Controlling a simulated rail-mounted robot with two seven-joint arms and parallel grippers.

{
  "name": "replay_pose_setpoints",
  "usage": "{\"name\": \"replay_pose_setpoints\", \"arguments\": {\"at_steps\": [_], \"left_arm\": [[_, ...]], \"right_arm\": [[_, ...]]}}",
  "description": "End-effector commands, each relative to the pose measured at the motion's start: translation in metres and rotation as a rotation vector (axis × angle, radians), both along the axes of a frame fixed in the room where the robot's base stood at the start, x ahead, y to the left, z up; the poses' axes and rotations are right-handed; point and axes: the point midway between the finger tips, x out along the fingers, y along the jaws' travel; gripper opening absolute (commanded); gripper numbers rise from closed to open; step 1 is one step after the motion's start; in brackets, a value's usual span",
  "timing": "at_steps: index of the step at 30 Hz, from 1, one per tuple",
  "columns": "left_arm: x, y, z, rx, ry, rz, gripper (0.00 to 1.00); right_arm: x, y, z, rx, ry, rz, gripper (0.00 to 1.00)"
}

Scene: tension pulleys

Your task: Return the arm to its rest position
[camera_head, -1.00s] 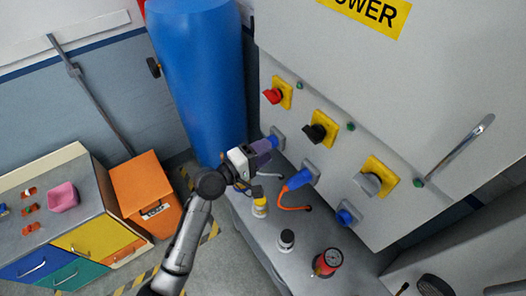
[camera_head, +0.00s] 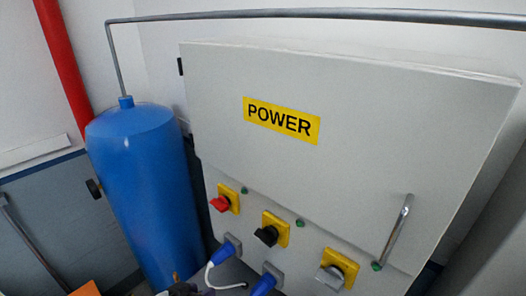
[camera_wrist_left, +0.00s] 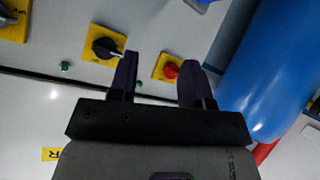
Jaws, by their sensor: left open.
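My left gripper (camera_wrist_left: 158,64) shows in the wrist view with its two dark fingers apart and nothing between them. The red switch (camera_wrist_left: 171,71) on its yellow plate appears between the fingers, on the panel behind them. The black switch (camera_wrist_left: 106,48) shows just left of the left finger. In the head view only a small dark part of my left arm or gripper (camera_head: 182,288) shows at the bottom edge; the rest is cut off. My right gripper is in neither view.
The grey power cabinet (camera_head: 330,130) fills the right, with red, black and grey rotary switches. Blue plugs (camera_head: 224,250) sit in sockets below, one with a white cable. A blue tank (camera_head: 150,190) stands at left, with a red pipe (camera_head: 62,65) behind it.

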Motion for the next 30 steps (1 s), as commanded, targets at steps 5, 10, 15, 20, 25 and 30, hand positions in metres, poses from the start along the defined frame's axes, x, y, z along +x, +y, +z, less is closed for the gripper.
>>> {"name": "replay_pose_setpoints", "arguments": {"at_steps": [5,10,15,20,25,30], "left_arm": [[-0.061,0.037,-0.010,0.261,0.057,0.082,0.45],[-0.126,0.060,-0.026,0.363,0.149,0.162,0.45],[-0.197,0.065,-0.051,0.391,0.279,0.153,0.45],[-0.253,0.066,-0.081,0.406,0.428,0.123,0.45],[-0.291,0.066,-0.097,0.414,0.524,0.102,0.45],[-0.306,0.066,-0.102,0.415,0.561,0.095,0.45]], "right_arm": [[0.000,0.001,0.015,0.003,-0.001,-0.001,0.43],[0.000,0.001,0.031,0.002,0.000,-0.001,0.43],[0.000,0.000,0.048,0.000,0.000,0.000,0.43],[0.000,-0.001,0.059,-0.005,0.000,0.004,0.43],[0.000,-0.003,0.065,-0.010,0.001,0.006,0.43],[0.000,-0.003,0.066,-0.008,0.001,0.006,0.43]]}}
